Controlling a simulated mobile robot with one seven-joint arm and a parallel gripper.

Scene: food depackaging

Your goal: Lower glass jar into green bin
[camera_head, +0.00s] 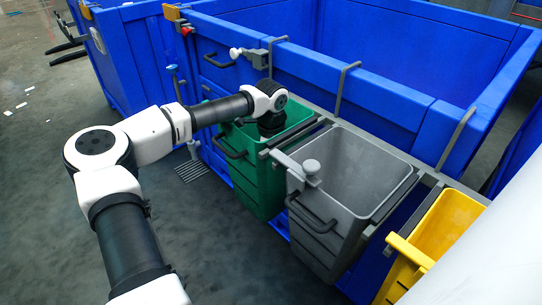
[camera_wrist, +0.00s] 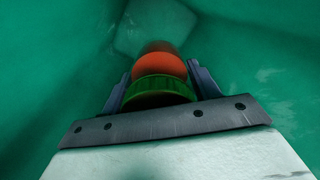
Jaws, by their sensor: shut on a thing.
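The green bin (camera_head: 253,180) hangs on the side of the blue container, left of the grey bin. My arm reaches over its rim, and my gripper is hidden inside it in the head view. In the wrist view, my gripper (camera_wrist: 160,88) is shut on the glass jar (camera_wrist: 160,90), which shows a green lid and an orange-red body beyond it. Green bin walls (camera_wrist: 60,70) surround the jar on the sides. The jar's far end points toward a pale patch at the bottom of the bin. I cannot tell whether the jar touches the bottom.
A grey bin (camera_head: 340,165) with a grey handle stands right of the green bin. A yellow bin (camera_head: 440,232) is farther right. The large blue container (camera_head: 390,100) rises behind them. Open floor (camera_head: 225,260) lies in front.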

